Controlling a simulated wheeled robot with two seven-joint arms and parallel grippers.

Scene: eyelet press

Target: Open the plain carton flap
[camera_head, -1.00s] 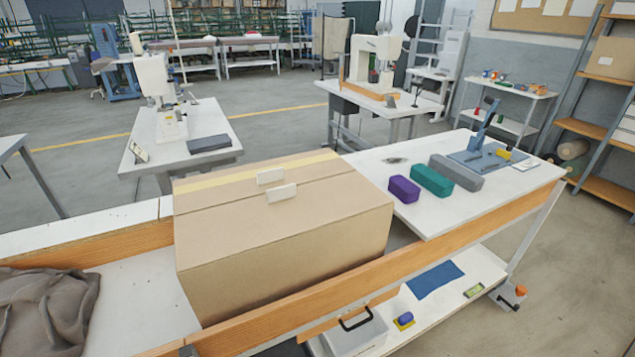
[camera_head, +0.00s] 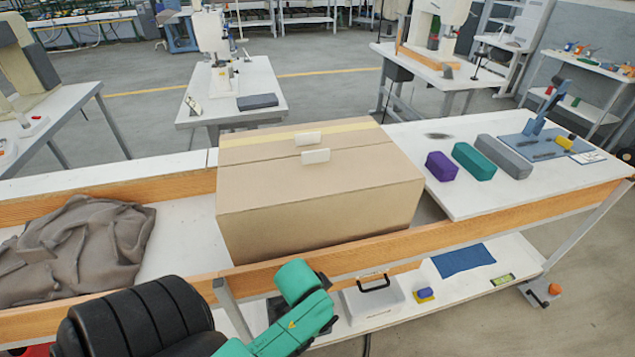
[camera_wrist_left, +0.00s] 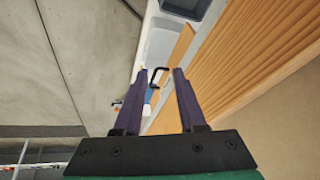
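The brown carton (camera_head: 320,215) stands shut on the bench, between the wooden side rails. Its near, plain flap (camera_head: 290,174) lies flat and has a white tab (camera_head: 315,156) near its far edge. The far flap (camera_head: 245,151) also lies flat, carries a yellow strip and has its own white tab (camera_head: 307,138). My left gripper (camera_wrist_left: 161,74) shows in the left wrist view with two purple fingers apart and nothing between them. In the head view only green and black links of my arm show, in front of the near rail; the fingers are hidden there. My right gripper is not in view.
Grey cloth (camera_head: 75,250) lies crumpled left of the carton. The near wooden rail (camera_head: 360,252) runs along the bench front. Purple (camera_head: 440,166), green (camera_head: 473,161) and grey blocks (camera_head: 504,157) and a blue press (camera_head: 540,120) stand on the right tabletop.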

